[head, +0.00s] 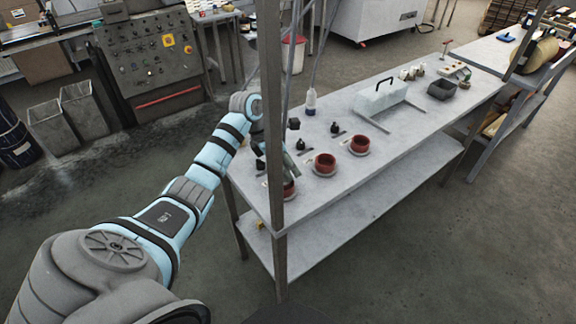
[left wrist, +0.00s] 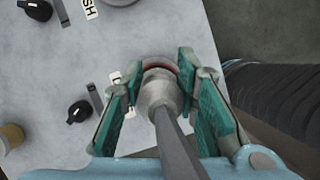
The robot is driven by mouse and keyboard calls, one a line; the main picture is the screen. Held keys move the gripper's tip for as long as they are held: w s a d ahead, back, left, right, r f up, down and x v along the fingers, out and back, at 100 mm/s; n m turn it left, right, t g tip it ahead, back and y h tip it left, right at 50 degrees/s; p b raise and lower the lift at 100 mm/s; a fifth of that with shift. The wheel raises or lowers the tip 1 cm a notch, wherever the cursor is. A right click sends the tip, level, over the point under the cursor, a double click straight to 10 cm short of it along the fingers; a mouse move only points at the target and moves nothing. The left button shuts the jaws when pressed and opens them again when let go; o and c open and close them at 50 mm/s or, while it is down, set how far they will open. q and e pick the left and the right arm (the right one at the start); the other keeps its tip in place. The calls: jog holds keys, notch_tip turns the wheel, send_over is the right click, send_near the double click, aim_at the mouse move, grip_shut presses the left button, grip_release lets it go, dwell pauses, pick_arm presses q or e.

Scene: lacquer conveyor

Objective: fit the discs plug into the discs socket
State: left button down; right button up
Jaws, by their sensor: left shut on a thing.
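My left gripper (head: 284,172) is at the near left end of the workbench, over the nearest red round socket (head: 289,188). In the left wrist view the gripper (left wrist: 160,75) has its green-padded fingers on either side of a grey plug (left wrist: 158,92), shut on it. A thick grey cable (left wrist: 178,145) runs from the plug toward the camera. A red rim (left wrist: 160,64) shows just beyond the plug's front. I cannot tell whether the plug is inside the socket or just above it. A partly hidden label beside it shows a D. My right gripper is not in view.
Two more red sockets (head: 325,163) (head: 360,145) stand in a row on the bench (head: 410,118), with black knobs beside them. A white plug (head: 311,101) hangs on a cable behind. A post (head: 271,110) rises near my arm.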

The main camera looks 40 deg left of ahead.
pick_arm(q)
jog(key=shift+f+b, duration=0.5)
jog(key=shift+f, duration=0.15)
jog(key=c, duration=1.2)
grip_release()
jog(key=v, duration=1.2)
